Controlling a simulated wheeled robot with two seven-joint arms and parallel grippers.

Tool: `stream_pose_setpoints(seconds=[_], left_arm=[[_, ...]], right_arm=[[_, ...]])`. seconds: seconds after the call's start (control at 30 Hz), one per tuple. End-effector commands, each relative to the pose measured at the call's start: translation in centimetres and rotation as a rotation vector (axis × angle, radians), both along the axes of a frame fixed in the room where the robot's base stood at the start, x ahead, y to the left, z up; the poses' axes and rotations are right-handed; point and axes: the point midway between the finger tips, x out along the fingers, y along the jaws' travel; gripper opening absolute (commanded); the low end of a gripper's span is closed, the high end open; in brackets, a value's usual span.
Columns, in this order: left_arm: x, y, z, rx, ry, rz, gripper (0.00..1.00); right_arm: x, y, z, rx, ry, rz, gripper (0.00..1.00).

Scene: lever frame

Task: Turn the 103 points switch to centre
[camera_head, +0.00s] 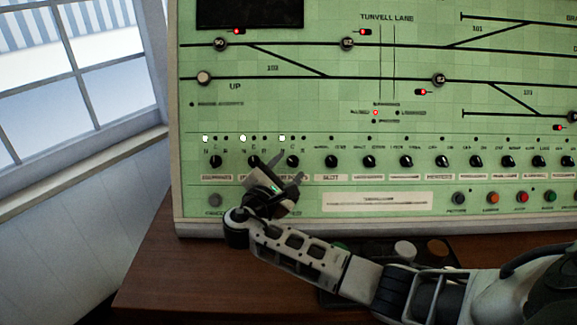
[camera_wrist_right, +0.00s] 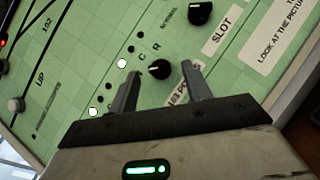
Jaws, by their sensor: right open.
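The 103 points switch is a black round knob with a white pointer mark; it shows in the head view (camera_head: 292,161) and in the wrist view (camera_wrist_right: 160,69). In the wrist view, letters C and R are printed above it, and its mark seems to point left; the exact setting is hard to tell. My right gripper (camera_head: 283,171) is open just in front of the panel. In the wrist view its two fingers (camera_wrist_right: 160,90) reach either side of the knob, with gaps, not closed on it. The left finger covers part of the lettering. My left gripper is not in view.
The green panel (camera_head: 345,105) carries a row of similar knobs. The 102 knob (camera_head: 253,162) is close on the left, the slot knob (camera_head: 331,161) on the right. Coloured buttons (camera_head: 492,198) sit lower right. A wooden desk (camera_head: 180,265) lies below; a window (camera_head: 85,60) is at left.

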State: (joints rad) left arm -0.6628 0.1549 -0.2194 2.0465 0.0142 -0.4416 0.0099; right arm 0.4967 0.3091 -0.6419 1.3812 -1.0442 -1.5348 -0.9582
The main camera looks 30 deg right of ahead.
Motion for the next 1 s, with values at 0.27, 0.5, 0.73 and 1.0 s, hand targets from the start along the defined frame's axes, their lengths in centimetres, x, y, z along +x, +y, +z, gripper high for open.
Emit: stream_pose_setpoints(seconds=[0.27, 0.5, 0.73, 1.0], left_arm=[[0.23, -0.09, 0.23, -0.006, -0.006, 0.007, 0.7], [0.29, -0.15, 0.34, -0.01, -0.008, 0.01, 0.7], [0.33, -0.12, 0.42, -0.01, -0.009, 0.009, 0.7], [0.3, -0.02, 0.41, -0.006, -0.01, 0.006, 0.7]], right_arm=[[0.66, -1.08, 0.02, 0.002, -0.001, -0.001, 0.49], [0.65, -1.05, 0.02, 0.001, -0.001, 0.0, 0.32], [0.63, -1.02, 0.0, 0.002, -0.001, -0.001, 0.04], [0.7, -0.9, 0.04, 0.043, -0.026, -0.025, 0.04]])
